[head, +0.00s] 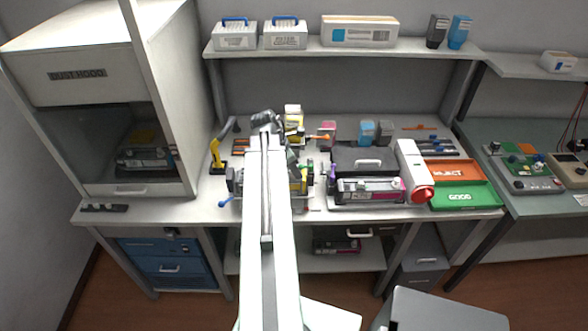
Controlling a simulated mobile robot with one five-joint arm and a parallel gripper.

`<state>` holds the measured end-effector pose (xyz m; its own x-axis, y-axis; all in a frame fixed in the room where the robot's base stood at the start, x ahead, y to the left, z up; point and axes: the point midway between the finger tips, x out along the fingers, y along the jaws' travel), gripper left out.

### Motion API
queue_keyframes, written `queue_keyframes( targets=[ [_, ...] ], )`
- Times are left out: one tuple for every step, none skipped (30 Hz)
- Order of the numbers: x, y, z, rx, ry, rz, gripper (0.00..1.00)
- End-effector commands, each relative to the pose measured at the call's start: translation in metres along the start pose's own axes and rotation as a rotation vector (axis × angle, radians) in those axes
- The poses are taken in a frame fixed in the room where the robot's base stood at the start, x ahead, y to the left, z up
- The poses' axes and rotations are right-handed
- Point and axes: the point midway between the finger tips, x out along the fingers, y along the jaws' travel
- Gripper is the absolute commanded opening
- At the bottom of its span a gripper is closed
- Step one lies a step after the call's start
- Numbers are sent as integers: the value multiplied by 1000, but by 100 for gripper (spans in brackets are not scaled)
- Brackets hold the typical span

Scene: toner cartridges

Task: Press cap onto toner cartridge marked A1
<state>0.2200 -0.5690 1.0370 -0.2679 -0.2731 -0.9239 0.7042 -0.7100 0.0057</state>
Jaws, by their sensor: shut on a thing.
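My gripper (266,120) is at the far end of my arm, above the back part of the workbench. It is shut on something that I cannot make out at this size. A cartridge with yellow parts (299,181) sits in a dark holder, partly hidden behind my arm. A black cartridge with a magenta strip (370,190) lies to its right. Another cartridge (146,160) is inside the dust hood. No A1 mark is readable, and I cannot identify the cap.
The dust hood (98,75) stands at the left. A white cylinder with a red end (413,172), an orange reject tray (457,172) and a green good tray (463,196) are at the right. A shelf (310,47) with boxes runs above. Small bottles and tools crowd the bench back.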

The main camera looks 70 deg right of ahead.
Motion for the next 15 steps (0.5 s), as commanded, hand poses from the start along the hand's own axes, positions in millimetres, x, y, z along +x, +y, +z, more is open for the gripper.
queue_keyframes(
  targets=[
    [1, 0, -1, 0, 0, 0, 0],
    [1, 0, -1, 0, 0, 0, 0],
    [1, 0, 0, 0, 0, 0, 0],
    [0, 0, 0, 0, 0, 0, 0],
    [0, 0, 0, 0, 0, 0, 0],
    [0, 0, 0, 0, 0, 0, 0],
    [0, 0, 0, -1, 0, 0, 0],
    [0, 0, 0, -1, 0, 0, 0],
    [0, 0, -1, -1, 0, 0, 0],
    [0, 0, -1, -1, 0, 0, 0],
    [1, 0, -1, -1, 0, 0, 0],
    [1, 0, -1, -1, 0, 0, 0],
    [2, 0, -1, -1, 0, 0, 0],
    [3, 0, -2, -1, 0, 0, 0],
    [4, 0, -2, -1, 0, 0, 0]
  ],
)
